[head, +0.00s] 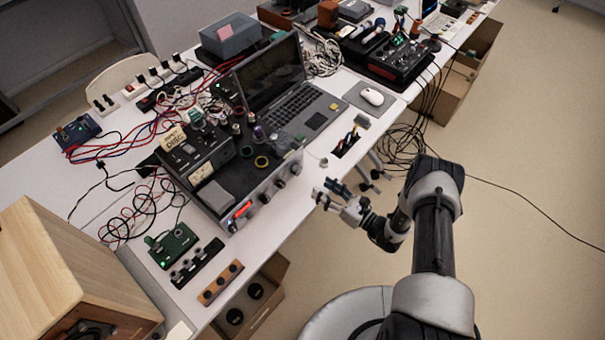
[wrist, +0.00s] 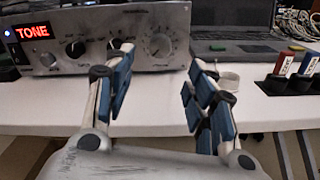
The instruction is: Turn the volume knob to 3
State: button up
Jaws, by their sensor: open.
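The amplifier (head: 250,207) sits along the table's front edge, with a lit red display (wrist: 31,32) reading TONE in the wrist view. Its front has small dark knobs (wrist: 75,49) and a larger silver knob (wrist: 159,46) with a dial around it at the right. The knob labels and dial numbers are too small to read, so I cannot tell which is the volume knob. My gripper (head: 328,196) is open and empty, off the table's front edge and apart from the panel. In the wrist view the gripper (wrist: 160,82) has the silver knob ahead, between its blue-padded fingers.
A laptop (head: 297,97) stands behind and right of the amplifier. A holder with coloured-handled tools (wrist: 287,82) is at the right. A mouse (head: 372,97) lies farther along the table. Cables crowd the tabletop, and a wooden speaker box (head: 70,265) is at the left.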

aim_at(299, 172)
jog(key=b+x, duration=0.1)
jog(key=x, duration=0.9)
jog(key=c, duration=1.1)
